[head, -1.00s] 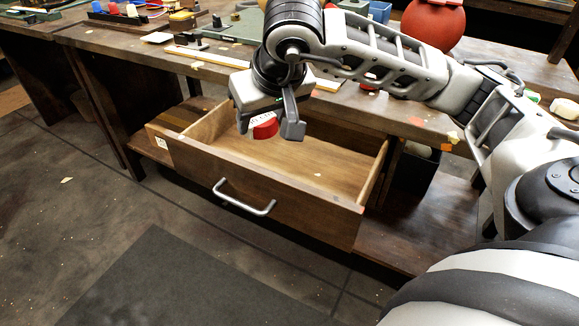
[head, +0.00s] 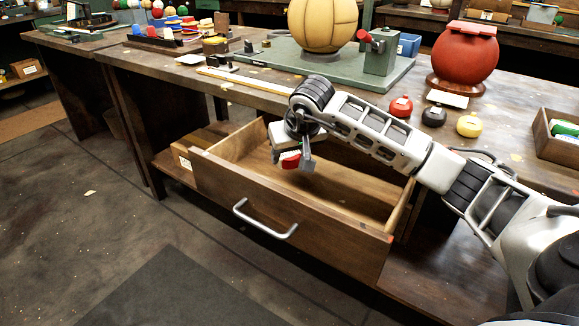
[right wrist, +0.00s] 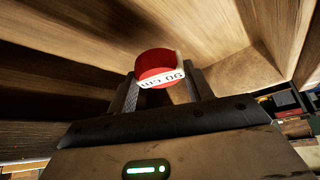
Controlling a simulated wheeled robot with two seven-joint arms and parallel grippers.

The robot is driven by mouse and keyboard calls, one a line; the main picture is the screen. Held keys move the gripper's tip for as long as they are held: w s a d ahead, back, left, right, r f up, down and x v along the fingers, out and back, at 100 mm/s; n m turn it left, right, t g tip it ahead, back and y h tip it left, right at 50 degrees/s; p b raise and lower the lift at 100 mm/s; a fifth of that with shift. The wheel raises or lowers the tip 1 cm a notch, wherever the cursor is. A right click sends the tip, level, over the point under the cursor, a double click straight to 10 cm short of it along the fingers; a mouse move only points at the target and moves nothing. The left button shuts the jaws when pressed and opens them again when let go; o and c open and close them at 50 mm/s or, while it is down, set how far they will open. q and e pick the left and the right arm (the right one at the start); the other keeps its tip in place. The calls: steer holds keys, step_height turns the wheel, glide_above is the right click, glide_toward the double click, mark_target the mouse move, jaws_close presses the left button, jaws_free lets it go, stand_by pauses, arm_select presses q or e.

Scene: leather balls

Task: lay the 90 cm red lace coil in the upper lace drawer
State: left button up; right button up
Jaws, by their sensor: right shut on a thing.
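The red lace coil (head: 290,161) is between the fingers of my right gripper (head: 291,164), over the left part of the open drawer. In the right wrist view the coil (right wrist: 158,68) shows a white label reading "90 cm", and my right gripper (right wrist: 160,88) is shut on it. The open wooden drawer (head: 300,222) has a metal handle and stands pulled out under the bench. Its visible floor looks bare. In the head view I cannot tell exactly how high the coil is above that floor. My left gripper is not in view.
The bench top (head: 270,85) holds a green base with a tan ball (head: 324,22), a red ball (head: 464,55) on a stand, and small red, black and yellow pots. A crate (head: 560,140) stands at the right. The floor before the drawer is clear.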

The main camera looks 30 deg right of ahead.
mark_target(289, 164)
steer(key=shift+w+d+f, duration=0.1)
steer(key=shift+w+f, duration=0.2)
steer(key=shift+f, duration=0.2)
step_height(289, 164, down, 3)
steer(key=shift+w+f, duration=0.1)
arm_select(q)
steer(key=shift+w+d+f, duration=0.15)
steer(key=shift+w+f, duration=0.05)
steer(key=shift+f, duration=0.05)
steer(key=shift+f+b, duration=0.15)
steer(key=shift+b, duration=0.2)
arm_select(e)
steer(key=o, duration=1)
steer(key=shift+f, duration=0.1)
steer(key=shift+c, duration=0.2)
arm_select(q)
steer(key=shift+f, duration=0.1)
arm_select(e)
steer(key=shift+r, duration=0.25)
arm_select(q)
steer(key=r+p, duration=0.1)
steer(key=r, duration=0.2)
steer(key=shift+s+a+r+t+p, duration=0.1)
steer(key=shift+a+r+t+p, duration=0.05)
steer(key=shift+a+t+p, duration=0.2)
arm_select(e)
steer(key=v, duration=1.2)
